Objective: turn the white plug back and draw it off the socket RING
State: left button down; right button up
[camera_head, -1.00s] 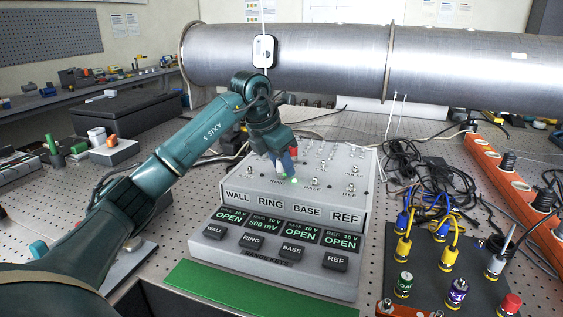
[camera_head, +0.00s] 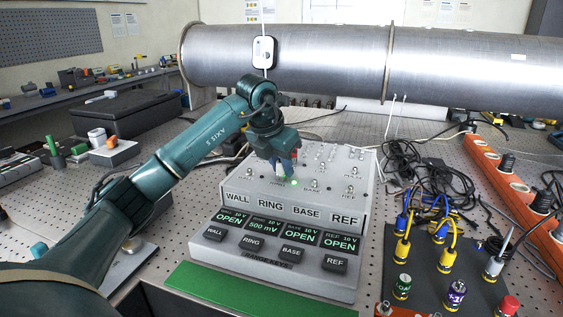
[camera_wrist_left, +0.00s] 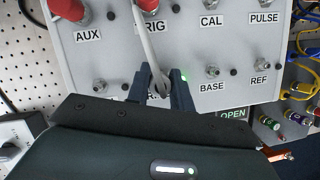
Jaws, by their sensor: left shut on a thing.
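The grey test box (camera_head: 240,188) stands in the middle of the table. My left gripper (camera_head: 286,170) is over its sloped top at the RING socket. In the left wrist view the gripper (camera_wrist_left: 163,88) is shut on the white plug (camera_wrist_left: 157,84), and a pale lead runs up from it. The RING label is mostly covered by the fingers. The plug's seat in the socket is hidden, so I cannot tell whether it is turned. A green lamp (camera_wrist_left: 183,77) glows beside it. The RING display (camera_head: 264,226) reads 500 mV. My right gripper is out of view.
Red plugs (camera_wrist_left: 68,8) sit in the upper row near AUX and TRIG. The BASE socket (camera_wrist_left: 212,71) is bare, right of the gripper. Black cables (camera_head: 420,165) and a dark board (camera_head: 425,265) with coloured plugs lie to the right. A large metal pipe (camera_head: 320,60) spans the back.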

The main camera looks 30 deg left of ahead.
pick_arm(q)
jog(key=shift+n+y, duration=0.4)
jog(key=shift+n, duration=0.8)
jog(key=n+y+p, duration=0.1)
jog(key=n, duration=0.2)
jog(key=shift+r+g+p, duration=0.15)
jog(key=shift+g+p, duration=0.15)
jog(key=shift+p, duration=0.05)
jog(key=shift+n+y, duration=0.5)
jog(key=shift+n, duration=0.6)
jog(key=shift+n+g+y+p, duration=0.35)
jog(key=shift+n+p, duration=0.25)
jog(key=shift+n, duration=1.1)
